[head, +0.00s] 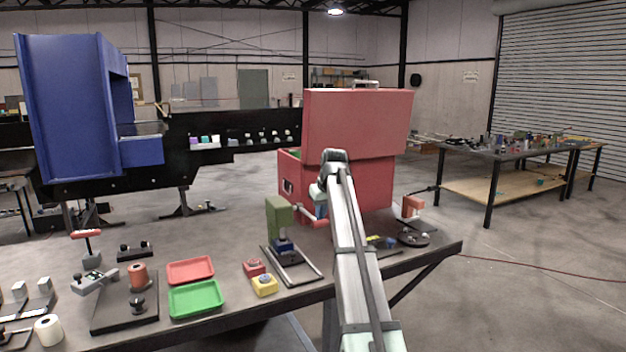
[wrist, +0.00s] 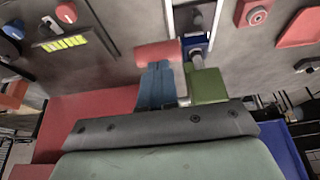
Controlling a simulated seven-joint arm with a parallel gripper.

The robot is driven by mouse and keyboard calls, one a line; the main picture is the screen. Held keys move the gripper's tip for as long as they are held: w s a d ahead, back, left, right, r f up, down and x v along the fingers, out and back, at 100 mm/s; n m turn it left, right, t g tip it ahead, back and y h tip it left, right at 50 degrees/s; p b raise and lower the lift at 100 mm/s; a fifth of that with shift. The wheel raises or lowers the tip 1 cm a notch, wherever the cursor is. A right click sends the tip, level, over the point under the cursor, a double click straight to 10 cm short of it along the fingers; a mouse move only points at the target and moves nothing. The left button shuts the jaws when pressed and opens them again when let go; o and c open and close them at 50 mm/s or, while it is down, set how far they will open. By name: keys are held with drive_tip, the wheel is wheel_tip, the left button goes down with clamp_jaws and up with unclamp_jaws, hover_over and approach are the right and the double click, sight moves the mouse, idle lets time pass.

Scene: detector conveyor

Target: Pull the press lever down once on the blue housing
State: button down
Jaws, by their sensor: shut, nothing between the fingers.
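The press has a green upper body (head: 279,215) over a blue housing (head: 284,246), standing on a frame near the table's front edge. Its lever carries a red handle (head: 313,222) at the right side of the press. In the wrist view the red handle (wrist: 158,51) lies just beyond the fingertips, with the blue housing (wrist: 193,45) and green body (wrist: 208,86) to the right. My gripper (head: 321,213) is shut and empty, its blue fingers (wrist: 157,68) just above the handle. I cannot tell whether they touch it. My arm hides part of the table.
A large red box (head: 358,125) stands close behind my gripper. A red button box (head: 254,267) and yellow button box (head: 264,285) sit left of the press, with red (head: 190,271) and green (head: 194,298) trays farther left. A black disc (head: 414,239) lies to the right.

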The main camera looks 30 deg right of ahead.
drive_tip(key=shift+w+f, duration=0.1)
drive_tip(key=shift+f, duration=1.8)
idle(1.6)
